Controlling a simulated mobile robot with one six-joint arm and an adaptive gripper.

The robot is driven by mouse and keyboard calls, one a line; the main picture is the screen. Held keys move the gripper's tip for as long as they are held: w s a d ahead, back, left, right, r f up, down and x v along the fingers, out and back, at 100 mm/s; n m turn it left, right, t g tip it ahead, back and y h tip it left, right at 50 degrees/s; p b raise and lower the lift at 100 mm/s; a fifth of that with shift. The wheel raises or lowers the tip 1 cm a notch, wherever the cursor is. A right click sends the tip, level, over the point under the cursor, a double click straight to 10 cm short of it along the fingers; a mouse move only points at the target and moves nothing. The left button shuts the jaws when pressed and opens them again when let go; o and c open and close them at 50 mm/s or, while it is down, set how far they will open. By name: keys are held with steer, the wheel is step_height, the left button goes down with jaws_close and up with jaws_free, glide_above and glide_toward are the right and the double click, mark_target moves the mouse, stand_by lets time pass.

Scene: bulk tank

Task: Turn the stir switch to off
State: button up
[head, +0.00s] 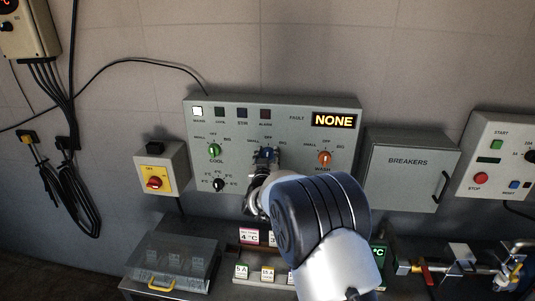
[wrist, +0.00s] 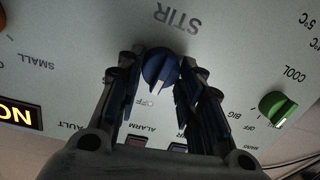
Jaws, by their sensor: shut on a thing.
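The stir switch is a blue knob (wrist: 158,68) in the wrist view, beside the STIR label, which appears upside down. Its white pointer mark faces the OFF label, tilted slightly toward it. My gripper (wrist: 161,75) has its two dark fingers on either side of the knob and is shut on it. In the head view my gripper (head: 263,163) is against the control panel (head: 325,183) at the middle knob, and the arm and fingers largely hide the knob there.
The green COOL knob (head: 214,150) is left of my gripper and the orange WASH knob (head: 324,158) is right of it. A black temperature knob (head: 219,184) sits below COOL. The fault display (head: 334,120) reads NONE. A breaker box (head: 408,165) stands right of the panel.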

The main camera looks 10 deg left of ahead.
steer(key=shift+n+p, duration=0.3)
steer(key=shift+n, duration=0.2)
steer(key=o, duration=1.1)
steer(key=s, duration=1.2)
steer(key=shift+d+r, duration=0.15)
steer(key=shift+r, duration=0.25)
